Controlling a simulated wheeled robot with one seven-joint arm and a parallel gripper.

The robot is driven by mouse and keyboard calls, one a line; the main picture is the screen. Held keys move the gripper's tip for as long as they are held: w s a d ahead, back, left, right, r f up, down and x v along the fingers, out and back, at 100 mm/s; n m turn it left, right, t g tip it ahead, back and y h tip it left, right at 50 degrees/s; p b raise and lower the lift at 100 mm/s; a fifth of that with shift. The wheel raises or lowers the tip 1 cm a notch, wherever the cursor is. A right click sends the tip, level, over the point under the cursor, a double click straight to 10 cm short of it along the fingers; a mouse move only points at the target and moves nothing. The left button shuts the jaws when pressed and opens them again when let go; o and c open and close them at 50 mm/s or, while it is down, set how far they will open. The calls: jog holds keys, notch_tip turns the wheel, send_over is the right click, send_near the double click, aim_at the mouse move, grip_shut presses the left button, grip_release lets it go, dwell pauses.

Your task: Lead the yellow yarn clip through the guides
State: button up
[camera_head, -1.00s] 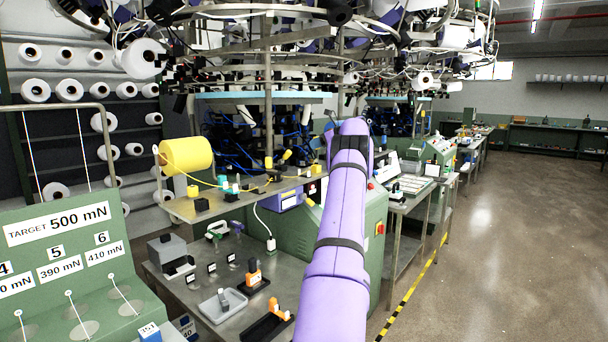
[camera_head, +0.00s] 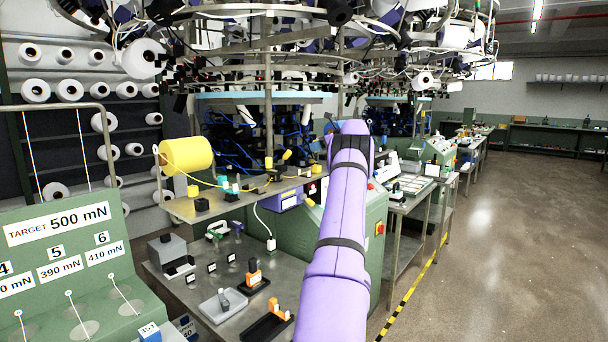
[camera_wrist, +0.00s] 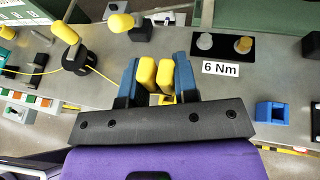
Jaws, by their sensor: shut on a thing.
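My gripper (camera_wrist: 157,80) shows in the wrist view, its blue fingers closed around yellow pieces (camera_wrist: 165,76). I take these to be the yarn clip, though the fingers partly hide its shape. A thin yellow yarn (camera_wrist: 101,76) runs from the left past a black guide base (camera_wrist: 76,62) with a yellow knob (camera_wrist: 64,30) and ends behind the left finger. In the head view, the yarn leaves a yellow cone (camera_head: 186,155) and crosses the shelf past small guides (camera_head: 270,177). My arm hides the gripper there.
In the wrist view, a black plate (camera_wrist: 224,49) with a grey and a yellow peg lies behind a "6 Nm" label (camera_wrist: 220,68). A blue square block (camera_wrist: 272,112) stands at right. In the head view, a lower bench (camera_head: 190,290) holds small parts, and a green machine housing (camera_head: 375,240) stands behind my arm.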

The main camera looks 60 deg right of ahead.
jog(key=shift+f, duration=2.25)
dwell(1.2)
jog(key=o, duration=0.9)
jog(key=shift+s, duration=0.1)
jog(key=v, duration=1)
jog(key=shift+s, duration=0.3)
jog(key=shift+r, duration=0.1)
